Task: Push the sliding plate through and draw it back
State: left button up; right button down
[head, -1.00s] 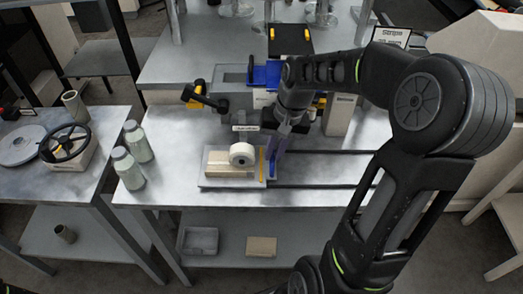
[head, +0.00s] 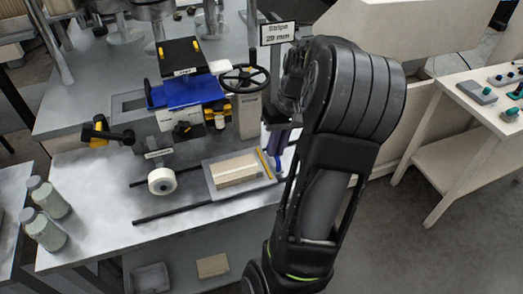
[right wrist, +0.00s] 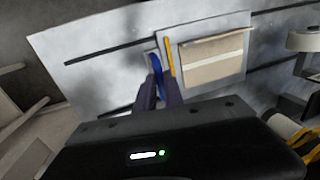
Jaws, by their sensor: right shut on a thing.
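The grey sliding plate (head: 240,193) lies on two black rails, to the right of the white roll (head: 162,181). It carries a beige block (head: 238,170) and has a yellow strip (head: 263,162) along its right side. In the right wrist view a pale stripe runs along the block (right wrist: 212,60). A blue handle (head: 277,161) stands at the plate's right end and also shows in the right wrist view (right wrist: 155,62). My right gripper (right wrist: 158,88) is shut on this handle; in the head view my arm hides much of it. My left gripper is out of view.
The machine with a blue body (head: 190,92) and a black handwheel (head: 243,78) stands behind the rails. A yellow-black lever (head: 100,131) sticks out left. Two bottles (head: 45,212) stand at the front left. A control-panel table (head: 470,120) is at the right.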

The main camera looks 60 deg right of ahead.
jog(key=shift+s+d, duration=0.1)
jog(key=shift+d, duration=0.1)
jog(key=shift+r, duration=0.1)
jog(key=c, duration=1.5)
grip_release()
jog(key=shift+s+d, duration=0.1)
jog(key=shift+o, duration=0.2)
notch_tip(320, 180, up, 8)
jog(key=d, duration=0.1)
jog(key=shift+s+f, duration=0.25)
jog(key=shift+s, duration=0.2)
jog(key=shift+s, duration=0.1)
